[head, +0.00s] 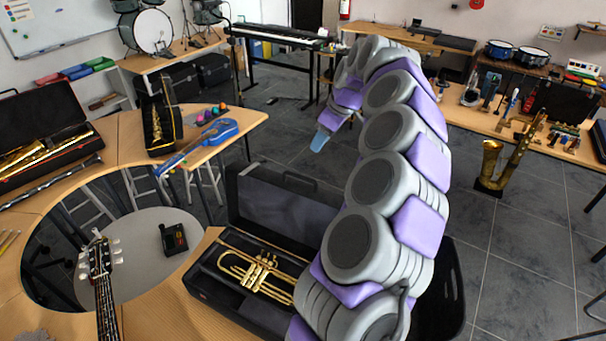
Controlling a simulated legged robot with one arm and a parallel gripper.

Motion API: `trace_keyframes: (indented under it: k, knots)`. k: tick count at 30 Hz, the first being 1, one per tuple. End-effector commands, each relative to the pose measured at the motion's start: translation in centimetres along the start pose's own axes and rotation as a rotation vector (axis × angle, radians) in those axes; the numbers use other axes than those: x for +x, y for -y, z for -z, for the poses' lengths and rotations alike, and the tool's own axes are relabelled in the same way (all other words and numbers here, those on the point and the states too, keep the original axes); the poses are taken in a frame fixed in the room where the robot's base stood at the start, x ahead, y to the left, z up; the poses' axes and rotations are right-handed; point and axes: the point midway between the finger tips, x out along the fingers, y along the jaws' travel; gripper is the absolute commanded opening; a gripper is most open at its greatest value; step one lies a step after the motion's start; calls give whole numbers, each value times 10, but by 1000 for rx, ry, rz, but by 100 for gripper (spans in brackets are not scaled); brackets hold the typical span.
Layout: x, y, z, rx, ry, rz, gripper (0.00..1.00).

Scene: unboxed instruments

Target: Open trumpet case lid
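The black trumpet case (212,290) stands on the wooden table in the lower middle of the head view. A brass trumpet (258,272) lies in its base. The case lid (285,212) stands raised along the far side of the base, so the case is open. My arm hides the right part of the case. My gripper (322,138) is at the far end of my arm, above and beyond the lid, over the floor area. It looks apart from the lid. It is small and seen from behind, so its fingers cannot be made out.
A guitar headstock (100,260) is left of the case, with a round stool top (140,250) below the table. A blue guitar (205,140) and another open instrument case (45,140) lie on the curved table. Floor beyond the lid is clear. A saxophone (510,160) stands at right.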

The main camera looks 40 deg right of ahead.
Motion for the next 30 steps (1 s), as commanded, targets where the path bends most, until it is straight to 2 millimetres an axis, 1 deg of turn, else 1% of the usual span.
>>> trace_keyframes:
  k: [1,6,18,21,24,30]
  knots:
    - [10,1,-1,-1,2,3,39]
    - [46,0,-2,-2,3,8,39]
    - [121,0,-2,-3,2,5,39]
    - [136,0,-1,-4,2,2,39]
    - [146,0,-1,-4,2,2,39]
    - [153,0,-2,-3,1,2,39]
